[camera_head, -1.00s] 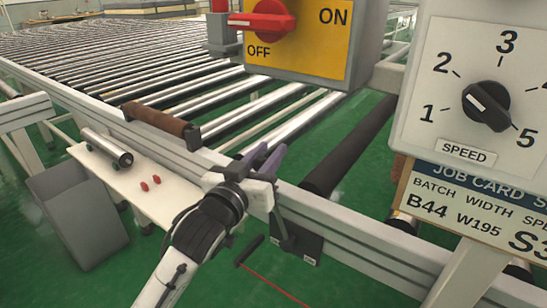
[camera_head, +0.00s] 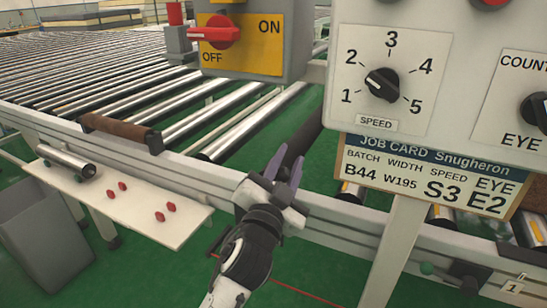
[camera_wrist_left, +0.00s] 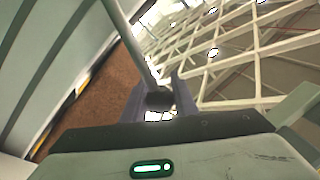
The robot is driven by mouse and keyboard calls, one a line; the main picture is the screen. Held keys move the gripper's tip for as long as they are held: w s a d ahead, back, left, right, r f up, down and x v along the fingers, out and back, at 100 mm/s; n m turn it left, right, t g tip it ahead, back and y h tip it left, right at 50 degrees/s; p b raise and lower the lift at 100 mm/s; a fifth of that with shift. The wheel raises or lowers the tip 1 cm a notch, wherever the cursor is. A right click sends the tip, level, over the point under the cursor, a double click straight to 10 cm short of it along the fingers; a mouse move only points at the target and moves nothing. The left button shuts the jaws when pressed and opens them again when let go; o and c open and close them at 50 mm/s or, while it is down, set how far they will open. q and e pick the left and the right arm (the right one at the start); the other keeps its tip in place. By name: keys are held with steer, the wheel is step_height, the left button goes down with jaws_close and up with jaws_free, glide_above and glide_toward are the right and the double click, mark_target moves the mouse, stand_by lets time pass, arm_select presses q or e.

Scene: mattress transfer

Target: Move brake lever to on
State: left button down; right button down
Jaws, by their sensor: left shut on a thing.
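My left gripper (camera_head: 284,168) is at the conveyor's side rail, just left of the job card, with its two purple-grey fingers pointing up and away. In the left wrist view, a grey rod with a dark end, which looks like the brake lever (camera_wrist_left: 138,48), runs down between the fingers (camera_wrist_left: 158,95). The gripper is shut on it. In the head view, my gripper and wrist hide the lever and its dark plate. My right gripper is not in view.
The red OFF/ON switch (camera_head: 217,32) stands behind the rail, pointing left. The speed panel (camera_head: 385,75) and job card (camera_head: 430,178) are close on the right. A white shelf (camera_head: 150,225) with red pieces and a grey bin (camera_head: 45,232) lie left.

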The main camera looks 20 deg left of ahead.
arm_select(q)
steer(key=shift+d+f+m, duration=0.35)
steer(key=shift+d+m, duration=0.05)
steer(key=shift+d, duration=0.25)
steer(key=shift+s+d, duration=0.1)
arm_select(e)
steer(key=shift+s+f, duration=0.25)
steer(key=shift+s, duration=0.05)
arm_select(q)
steer(key=c, duration=1.4)
jaws_free()
steer(key=shift+d, duration=0.1)
steer(key=shift+c, duration=0.2)
step_height(320, 180, up, 10)
steer(key=p, duration=0.3)
steer(key=shift+p, duration=0.3)
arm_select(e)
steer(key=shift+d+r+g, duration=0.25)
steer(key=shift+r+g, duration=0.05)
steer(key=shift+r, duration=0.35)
